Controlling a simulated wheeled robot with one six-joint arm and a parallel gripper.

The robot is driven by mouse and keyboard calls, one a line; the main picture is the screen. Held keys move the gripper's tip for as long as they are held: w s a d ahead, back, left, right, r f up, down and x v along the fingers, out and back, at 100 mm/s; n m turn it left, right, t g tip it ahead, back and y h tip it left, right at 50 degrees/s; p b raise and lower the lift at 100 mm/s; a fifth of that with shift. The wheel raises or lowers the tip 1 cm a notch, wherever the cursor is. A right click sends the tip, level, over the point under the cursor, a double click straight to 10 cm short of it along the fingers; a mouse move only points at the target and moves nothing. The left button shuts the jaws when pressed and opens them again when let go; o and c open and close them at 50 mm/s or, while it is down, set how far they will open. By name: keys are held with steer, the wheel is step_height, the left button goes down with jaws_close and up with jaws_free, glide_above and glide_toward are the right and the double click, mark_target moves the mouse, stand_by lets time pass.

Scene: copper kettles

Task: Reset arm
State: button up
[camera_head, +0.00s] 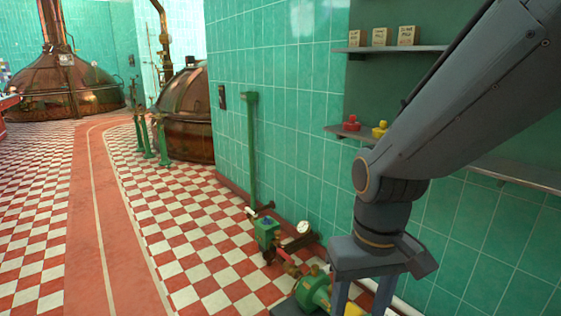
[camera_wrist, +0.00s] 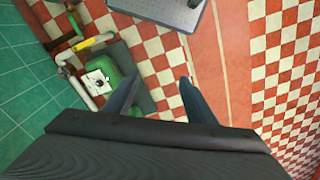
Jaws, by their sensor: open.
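My gripper (camera_head: 363,298) hangs pointing down at the lower right of the head view, in front of the green-tiled wall. Its two fingers are apart, and their lower ends are cut off by the picture edge. In the wrist view my gripper (camera_wrist: 160,82) shows two separated grey-blue fingers. The arm slopes down from the upper right of the head view to the wrist.
A green pump (camera_head: 313,291) with pipework stands low beside my gripper; it also shows in the wrist view (camera_wrist: 104,74). A dial gauge (camera_head: 303,228) is behind. Shelves with boxes (camera_head: 380,37) and a red valve (camera_head: 351,123) line the wall. Copper kettles (camera_head: 65,85) stand far left; the left floor is clear.

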steer(key=d+r+m+p, duration=0.1)
steer(key=d+r+p, duration=0.5)
steer(key=p, duration=0.4)
steer(key=shift+s+r+m, duration=0.25)
steer(key=shift+s+m, duration=0.15)
steer(key=shift+s, duration=0.05)
